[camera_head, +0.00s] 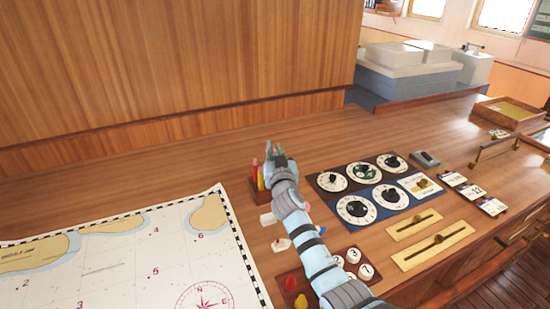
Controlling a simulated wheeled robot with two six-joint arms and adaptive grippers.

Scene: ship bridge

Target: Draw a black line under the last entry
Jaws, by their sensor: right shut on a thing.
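My right gripper (274,156) is over the wooden pen holder (257,195) at the middle of the desk. It is shut on what seems to be a pen, mostly hidden by the gripper, so I cannot tell its colour. A yellow pen (260,179) and a red pen (254,170) stand upright in the holder beside the gripper's left side. The rest of the holder is hidden behind my wrist. No written entry or log page can be made out. My left gripper is not in view.
A chart (130,262) covers the desk at the lower left. Dial panels (370,190) and brass sliders (433,246) lie right of my arm. White tokens (366,271) and a board with coloured pieces (292,283) are near the front. A wooden tray (507,116) is far right.

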